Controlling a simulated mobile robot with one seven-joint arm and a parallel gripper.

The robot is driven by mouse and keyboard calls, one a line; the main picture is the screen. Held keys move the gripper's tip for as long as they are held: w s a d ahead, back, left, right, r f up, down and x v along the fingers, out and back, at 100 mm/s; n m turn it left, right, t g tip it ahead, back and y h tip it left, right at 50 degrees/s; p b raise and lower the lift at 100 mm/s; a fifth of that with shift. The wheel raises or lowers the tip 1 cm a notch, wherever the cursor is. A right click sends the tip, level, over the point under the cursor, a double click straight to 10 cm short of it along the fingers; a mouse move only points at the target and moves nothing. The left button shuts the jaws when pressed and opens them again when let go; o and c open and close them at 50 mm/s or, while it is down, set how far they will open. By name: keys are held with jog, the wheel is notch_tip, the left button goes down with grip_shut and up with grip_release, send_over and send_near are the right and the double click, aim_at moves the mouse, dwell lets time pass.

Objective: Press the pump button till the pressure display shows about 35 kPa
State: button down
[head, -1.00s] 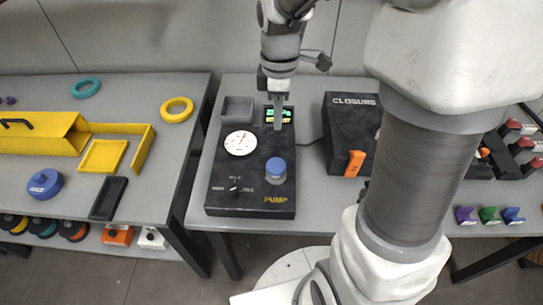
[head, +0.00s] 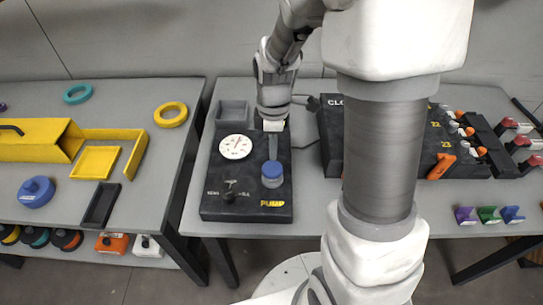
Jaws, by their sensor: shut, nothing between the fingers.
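The dark pump box (head: 225,200) stands on the grey table, with a yellow PUMP label at its front. The blue pump button (head: 273,168) sits on a clear round base on its right side. A round white dial (head: 235,147) with a red needle is at its upper left. My gripper (head: 273,156) is shut and empty, pointing down with its fingertips right at the far edge of the blue button; I cannot tell whether they touch. The pressure reading cannot be read.
A small toggle (head: 229,190) stands on the pump box's front left. A grey open tray (head: 232,112) sits behind the dial. The closure box (head: 331,140) is to the right, partly behind my arm. A left table (head: 150,200) holds yellow parts and rings.

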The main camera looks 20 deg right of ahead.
aim_at(273, 168)
jog(key=shift+f, duration=2.05)
notch_tip(273, 168, down, 3)
jog(key=b, duration=0.2)
jog(key=shift+b, duration=0.35)
jog(key=shift+s+r, duration=0.1)
jog(key=shift+r+p, duration=0.4)
jog(key=shift+p, duration=0.1)
notch_tip(273, 168, up, 14)
jog(key=p, duration=0.3)
jog(key=shift+f+p, duration=0.2)
jog(key=shift+p, duration=0.2)
